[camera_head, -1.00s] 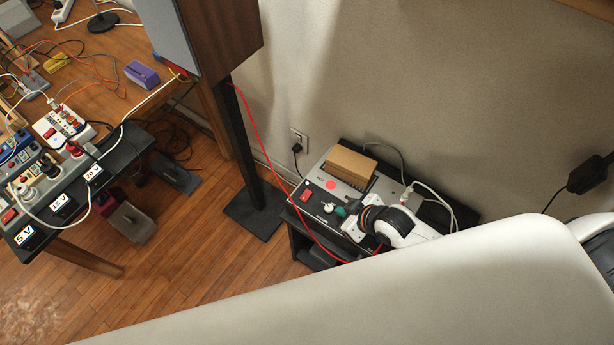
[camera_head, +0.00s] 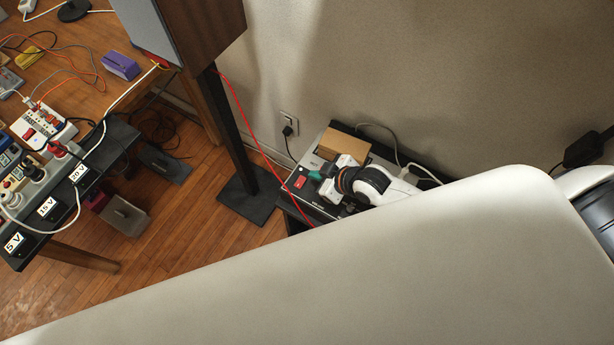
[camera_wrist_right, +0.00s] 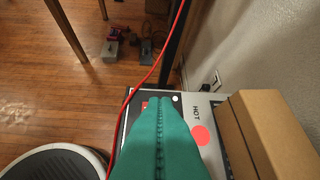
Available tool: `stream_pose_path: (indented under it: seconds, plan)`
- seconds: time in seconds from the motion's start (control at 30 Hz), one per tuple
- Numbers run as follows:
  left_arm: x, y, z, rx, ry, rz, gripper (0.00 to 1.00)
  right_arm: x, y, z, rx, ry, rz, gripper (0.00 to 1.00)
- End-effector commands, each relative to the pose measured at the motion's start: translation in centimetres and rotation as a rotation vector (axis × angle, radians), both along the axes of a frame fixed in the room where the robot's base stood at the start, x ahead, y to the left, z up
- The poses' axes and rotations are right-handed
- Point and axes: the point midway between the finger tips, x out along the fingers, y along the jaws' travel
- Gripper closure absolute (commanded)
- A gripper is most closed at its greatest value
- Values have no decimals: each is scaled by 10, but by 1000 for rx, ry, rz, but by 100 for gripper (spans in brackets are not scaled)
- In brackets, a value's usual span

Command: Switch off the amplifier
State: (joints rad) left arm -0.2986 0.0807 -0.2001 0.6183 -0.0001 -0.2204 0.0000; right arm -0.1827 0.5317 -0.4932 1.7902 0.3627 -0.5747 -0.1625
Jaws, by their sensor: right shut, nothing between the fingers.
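The amplifier (camera_head: 311,164) is a silver and black box on a low black stand by the wall. Its red switch (camera_head: 300,182) shows at its left end. In the right wrist view the amplifier's panel (camera_wrist_right: 213,154) bears the word HOT and a round red sticker (camera_wrist_right: 201,135). My right gripper (camera_head: 316,176) has teal fingers, shut and empty, over the panel just right of the switch. In the right wrist view the shut fingers (camera_wrist_right: 158,97) hide most of the switch; a sliver of red shows beside them. I cannot tell whether they touch it. My left gripper is not in view.
A cardboard box (camera_head: 345,144) lies on the amplifier, close to my right gripper. A red cable (camera_head: 240,112) runs down from the speaker (camera_head: 205,30) on its black stand. A table with power strips (camera_head: 42,128) stands left. The wooden floor between is mostly clear.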

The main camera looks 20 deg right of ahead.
Motion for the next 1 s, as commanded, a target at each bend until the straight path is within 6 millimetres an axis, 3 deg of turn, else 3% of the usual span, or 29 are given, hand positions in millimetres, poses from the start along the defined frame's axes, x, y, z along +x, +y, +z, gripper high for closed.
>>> stream_pose_path:
  seconds: [0.27,0.5,1.0]
  plan:
    - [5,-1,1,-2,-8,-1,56,34,20,-37,-1,-1,-1,100]
    - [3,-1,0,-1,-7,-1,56,35,16,-68,-1,1,0,100]
    - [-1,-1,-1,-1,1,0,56,35,16,-77,-1,0,1,100]
